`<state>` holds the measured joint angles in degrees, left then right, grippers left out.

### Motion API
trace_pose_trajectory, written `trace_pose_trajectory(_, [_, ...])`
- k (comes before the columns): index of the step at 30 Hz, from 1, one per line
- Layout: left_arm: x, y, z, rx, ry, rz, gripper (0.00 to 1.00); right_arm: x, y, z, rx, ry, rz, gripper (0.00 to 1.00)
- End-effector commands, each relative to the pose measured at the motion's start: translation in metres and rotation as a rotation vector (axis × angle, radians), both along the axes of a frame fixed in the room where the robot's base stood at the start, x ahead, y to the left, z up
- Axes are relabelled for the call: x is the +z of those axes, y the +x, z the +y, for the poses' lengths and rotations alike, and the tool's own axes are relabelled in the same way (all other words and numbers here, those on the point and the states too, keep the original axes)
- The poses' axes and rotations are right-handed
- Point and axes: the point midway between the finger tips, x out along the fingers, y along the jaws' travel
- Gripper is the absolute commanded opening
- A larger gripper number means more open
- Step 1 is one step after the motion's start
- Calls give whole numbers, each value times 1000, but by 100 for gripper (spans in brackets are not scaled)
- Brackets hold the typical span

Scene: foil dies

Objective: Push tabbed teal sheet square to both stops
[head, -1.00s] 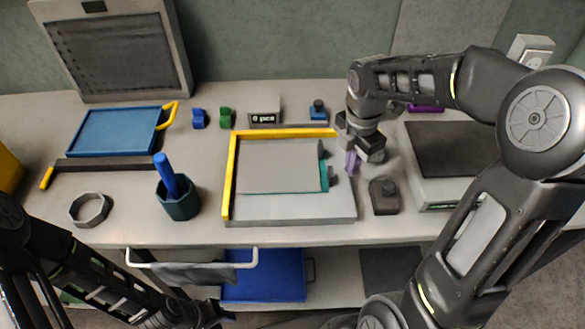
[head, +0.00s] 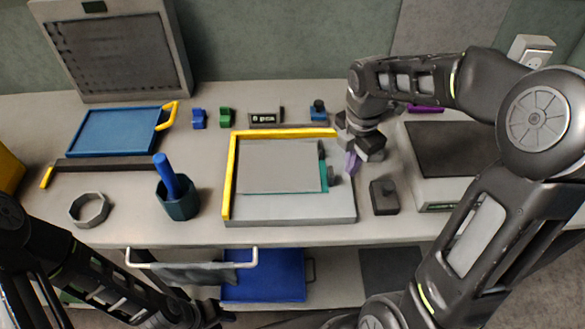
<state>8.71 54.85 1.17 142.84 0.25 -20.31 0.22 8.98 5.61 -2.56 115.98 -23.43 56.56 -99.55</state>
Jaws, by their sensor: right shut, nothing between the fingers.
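The teal sheet (head: 324,182) lies on a pale grey board (head: 290,208); only a strip along its right side shows, and a grey sheet (head: 280,165) covers the rest. A dark tab (head: 333,175) sticks out at its right edge. Yellow stops run along the board's left side (head: 230,180) and back side (head: 285,133). Whether the teal sheet touches them is hidden. My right gripper (head: 353,162) is shut and empty, its purple fingertips pointing down just right of the tab, apparently apart from it. My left gripper (head: 205,315) is low at the bottom edge, its jaws unclear.
A dark knobbed block (head: 384,197) stands right of the board, with a dark-topped device (head: 450,150) beyond it. A teal cup (head: 177,197) with a blue-handled tool stands left of the board. A blue tray (head: 118,132) and a grey ring (head: 89,209) lie further left.

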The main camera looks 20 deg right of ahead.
Motion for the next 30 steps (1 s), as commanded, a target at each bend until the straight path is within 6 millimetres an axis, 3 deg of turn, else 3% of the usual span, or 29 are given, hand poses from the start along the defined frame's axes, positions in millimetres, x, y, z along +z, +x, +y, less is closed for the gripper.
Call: trace_pose_trajectory(30, [-8,0,0,0,0,0,31,-12,0,0,0,0,0,0])
